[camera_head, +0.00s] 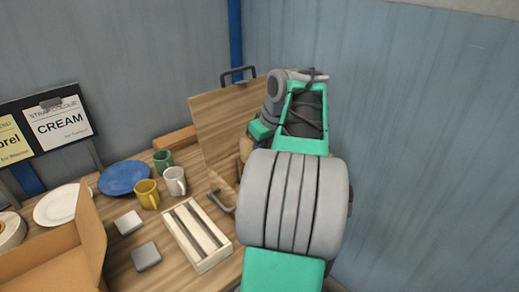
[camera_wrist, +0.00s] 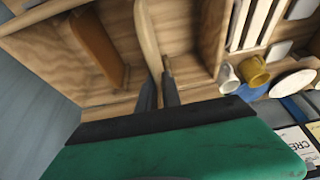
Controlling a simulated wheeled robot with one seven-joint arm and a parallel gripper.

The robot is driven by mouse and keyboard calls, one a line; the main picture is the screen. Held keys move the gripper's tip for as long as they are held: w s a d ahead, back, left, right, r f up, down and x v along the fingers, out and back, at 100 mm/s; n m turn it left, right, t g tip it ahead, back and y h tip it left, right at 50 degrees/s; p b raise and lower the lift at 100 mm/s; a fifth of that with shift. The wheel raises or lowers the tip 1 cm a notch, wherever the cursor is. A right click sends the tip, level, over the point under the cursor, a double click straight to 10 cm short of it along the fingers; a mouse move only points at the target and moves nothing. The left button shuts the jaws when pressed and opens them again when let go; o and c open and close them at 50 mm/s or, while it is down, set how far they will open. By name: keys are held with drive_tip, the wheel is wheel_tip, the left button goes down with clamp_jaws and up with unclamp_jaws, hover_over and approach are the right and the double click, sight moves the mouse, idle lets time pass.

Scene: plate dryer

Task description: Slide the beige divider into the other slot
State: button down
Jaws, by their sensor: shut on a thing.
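In the wrist view, the beige divider (camera_wrist: 147,38) stands on edge inside a wooden compartment. My gripper (camera_wrist: 165,80) is shut on its near end, with one dark finger on each side. A darker brown divider (camera_wrist: 97,48) stands to the left, apart from the beige one. The slots are not clearly visible, so I cannot tell how the beige divider is seated. In the head view, my arm hides my gripper and most of the compartment behind the upright wooden panel (camera_head: 215,118).
A slatted cream rack (camera_head: 211,262), a white mug (camera_head: 175,181), a yellow mug (camera_head: 147,194), a green mug (camera_head: 162,161) and a blue plate (camera_head: 124,178) are left of my arm. A cardboard box (camera_head: 93,240) is at front left. A wall (camera_head: 430,130) stands to the right.

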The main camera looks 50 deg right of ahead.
drive_tip(key=shift+f+b, duration=3.2)
drive_tip(key=shift+f, duration=1)
drive_tip(key=c, duration=1.5)
unclamp_jaws()
drive_tip(key=shift+o, duration=0.2)
drive_tip(key=p+v, duration=0.2)
drive_tip(key=v, duration=0.6)
drive_tip(key=shift+f, duration=0.1)
drive_tip(key=shift+w+a, duration=0.1)
